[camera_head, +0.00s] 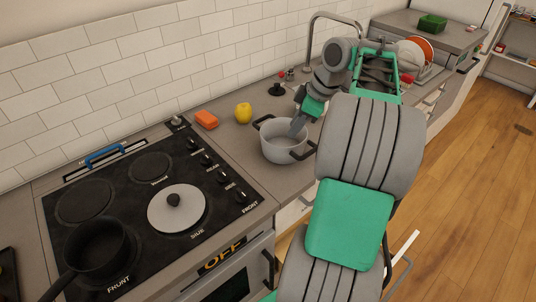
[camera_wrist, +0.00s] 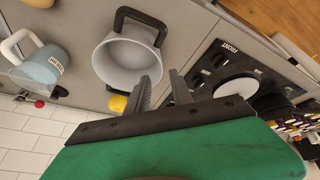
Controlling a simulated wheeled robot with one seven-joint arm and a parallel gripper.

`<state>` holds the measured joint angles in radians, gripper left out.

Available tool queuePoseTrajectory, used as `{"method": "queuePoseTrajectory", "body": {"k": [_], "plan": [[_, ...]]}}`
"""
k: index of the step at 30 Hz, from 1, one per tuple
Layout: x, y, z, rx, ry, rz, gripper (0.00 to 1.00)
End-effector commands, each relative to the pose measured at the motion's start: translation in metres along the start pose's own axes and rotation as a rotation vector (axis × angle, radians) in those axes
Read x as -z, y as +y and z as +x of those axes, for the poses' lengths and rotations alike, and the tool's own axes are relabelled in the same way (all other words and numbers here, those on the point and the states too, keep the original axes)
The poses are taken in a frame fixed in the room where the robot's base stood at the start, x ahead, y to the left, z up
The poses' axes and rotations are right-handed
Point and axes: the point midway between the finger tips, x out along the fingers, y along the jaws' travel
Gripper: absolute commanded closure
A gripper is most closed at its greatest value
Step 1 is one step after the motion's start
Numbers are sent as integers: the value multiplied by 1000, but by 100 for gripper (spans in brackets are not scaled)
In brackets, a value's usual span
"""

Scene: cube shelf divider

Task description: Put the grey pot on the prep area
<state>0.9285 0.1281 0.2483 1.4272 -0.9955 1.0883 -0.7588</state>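The grey pot (camera_head: 279,150) with two black handles stands upright on the grey counter (camera_head: 232,143), right of the stove. In the wrist view the pot (camera_wrist: 122,66) appears empty. The left finger overlaps the pot's rim in that view. Whether either finger touches the pot, I cannot tell. No marking shows which part of the counter is the prep area.
The black stove (camera_head: 130,205) holds a black pan (camera_head: 96,245) and a round grey lid (camera_head: 177,208). A light blue mug (camera_wrist: 43,66) stands near the pot in the wrist view.

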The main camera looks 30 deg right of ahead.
Motion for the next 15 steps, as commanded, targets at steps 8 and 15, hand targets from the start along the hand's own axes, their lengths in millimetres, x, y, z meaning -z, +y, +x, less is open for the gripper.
{"method": "queuePoseTrajectory", "body": {"k": [8,15], "plan": [[112,-116,34,-19,-46,284,73],[101,-261,71,-135,-106,640,73]]}}
